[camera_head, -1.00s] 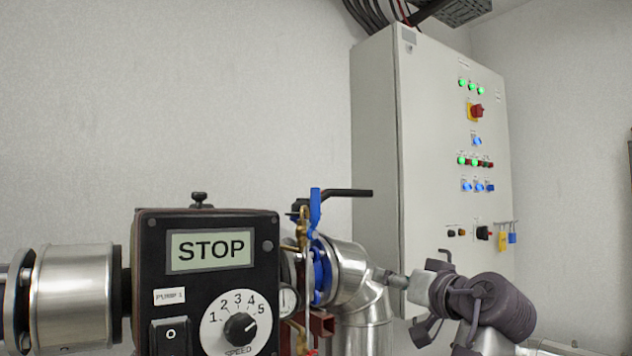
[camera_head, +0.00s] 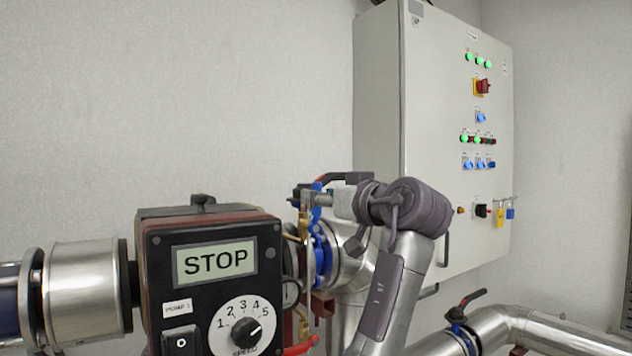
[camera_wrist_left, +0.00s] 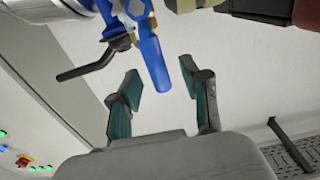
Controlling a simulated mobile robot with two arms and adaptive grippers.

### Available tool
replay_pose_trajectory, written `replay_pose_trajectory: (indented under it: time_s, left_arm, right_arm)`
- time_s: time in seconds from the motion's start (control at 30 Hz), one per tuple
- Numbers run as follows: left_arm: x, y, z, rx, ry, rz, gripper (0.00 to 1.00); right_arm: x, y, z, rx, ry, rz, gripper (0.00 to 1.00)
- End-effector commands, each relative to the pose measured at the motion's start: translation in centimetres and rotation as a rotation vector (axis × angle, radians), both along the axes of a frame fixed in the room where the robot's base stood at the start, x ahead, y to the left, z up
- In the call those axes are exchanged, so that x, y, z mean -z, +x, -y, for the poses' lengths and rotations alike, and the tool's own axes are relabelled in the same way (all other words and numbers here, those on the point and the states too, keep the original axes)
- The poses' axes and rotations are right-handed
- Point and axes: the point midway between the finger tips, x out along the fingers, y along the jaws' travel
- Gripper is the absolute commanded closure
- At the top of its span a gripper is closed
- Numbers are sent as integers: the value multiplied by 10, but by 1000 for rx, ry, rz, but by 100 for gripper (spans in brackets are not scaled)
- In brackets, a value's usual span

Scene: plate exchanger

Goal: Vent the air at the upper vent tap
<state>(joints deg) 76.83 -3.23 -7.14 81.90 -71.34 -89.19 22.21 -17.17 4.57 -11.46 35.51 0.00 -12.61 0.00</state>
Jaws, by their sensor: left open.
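The upper vent tap (camera_head: 303,222) is a brass valve on the pipe just right of the pump control box, largely hidden behind my left gripper. Its blue lever (camera_wrist_left: 150,62) shows large in the left wrist view, hanging down with its end between my open fingers or just in front of them. My left gripper (camera_wrist_left: 167,95) is open and empty, its two teal-padded fingers on either side of the lever's end. In the head view my left gripper (camera_head: 314,198) points left at the tap. Contact cannot be told. My right gripper is not in view.
A black lever (camera_wrist_left: 85,62) sits close beside the blue one. The pump control box (camera_head: 212,280) reads STOP and stands left of the tap. A grey electrical cabinet (camera_head: 430,130) is behind my arm. Silver pipes (camera_head: 520,325) run at lower right.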

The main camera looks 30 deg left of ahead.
Motion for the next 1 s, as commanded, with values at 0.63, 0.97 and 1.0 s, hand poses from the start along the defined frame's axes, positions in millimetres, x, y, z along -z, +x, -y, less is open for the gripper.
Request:
replay_pose_trajectory:
  time_s: [0.63, 0.97, 1.0]
  left_arm:
    - [1, 10, -23, 1, 0, -1, 68]
    - [1, 10, -23, 2, 0, -1, 100]
    - [1, 10, -23, 2, 0, -1, 100]
  right_arm:
    - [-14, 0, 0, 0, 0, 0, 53]
    - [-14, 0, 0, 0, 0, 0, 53]
    - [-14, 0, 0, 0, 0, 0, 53]
